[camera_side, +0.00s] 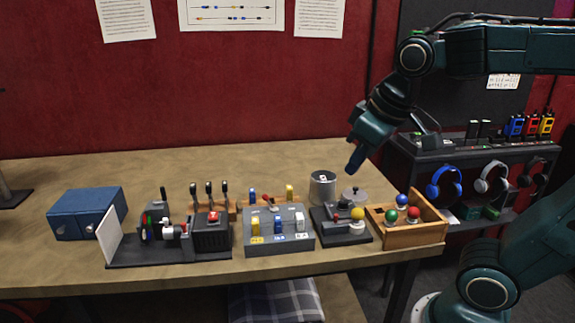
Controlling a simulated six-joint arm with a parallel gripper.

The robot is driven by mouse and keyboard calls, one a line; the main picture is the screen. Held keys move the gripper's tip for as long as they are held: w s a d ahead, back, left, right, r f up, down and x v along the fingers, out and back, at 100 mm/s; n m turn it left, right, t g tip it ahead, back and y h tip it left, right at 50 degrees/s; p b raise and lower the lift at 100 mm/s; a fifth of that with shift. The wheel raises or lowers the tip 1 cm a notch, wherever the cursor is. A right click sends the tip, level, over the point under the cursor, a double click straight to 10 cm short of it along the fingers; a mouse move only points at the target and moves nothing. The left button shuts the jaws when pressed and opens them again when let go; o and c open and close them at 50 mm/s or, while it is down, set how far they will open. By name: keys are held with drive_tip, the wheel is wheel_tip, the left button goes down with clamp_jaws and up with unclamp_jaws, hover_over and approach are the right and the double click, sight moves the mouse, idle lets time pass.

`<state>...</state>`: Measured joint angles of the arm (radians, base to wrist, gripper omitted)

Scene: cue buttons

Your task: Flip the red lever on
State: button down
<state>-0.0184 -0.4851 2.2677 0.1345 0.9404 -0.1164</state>
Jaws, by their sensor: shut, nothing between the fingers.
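A wooden block at the back of the table carries a blue lever (252,195), a red lever (267,199) and a yellow lever (289,192). The red lever sits between the other two and looks tilted, while they look more upright. Its base is partly hidden by the grey switch box in front. My gripper (355,165) is shut and empty. It is in the air to the right of the levers, pointing down and left, touching nothing.
The grey switch box (308,243) has yellow, blue and white switches. A red button (212,217) and several black-handled levers (209,190) are left. A metal can (322,188), a black joystick box (330,240) and a wooden tray (393,241) of coloured balls are right.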

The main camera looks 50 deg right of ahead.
drive_tip(key=w+d+r+g, duration=0.1)
drive_tip(key=w+d, duration=0.1)
drive_tip(key=w, duration=0.7)
drive_tip(key=g+h, duration=0.2)
drive_tip(key=g, duration=0.1)
hover_over(269, 202)
drive_tip(key=w+a, duration=0.2)
drive_tip(key=a, duration=0.2)
wheel_tip(269, 202, down, 10)
drive_tip(key=shift+w+f+h, duration=0.3)
drive_tip(key=shift+w+f, duration=0.05)
drive_tip(key=shift+d+f, duration=0.1)
drive_tip(key=shift+x, duration=4.9)
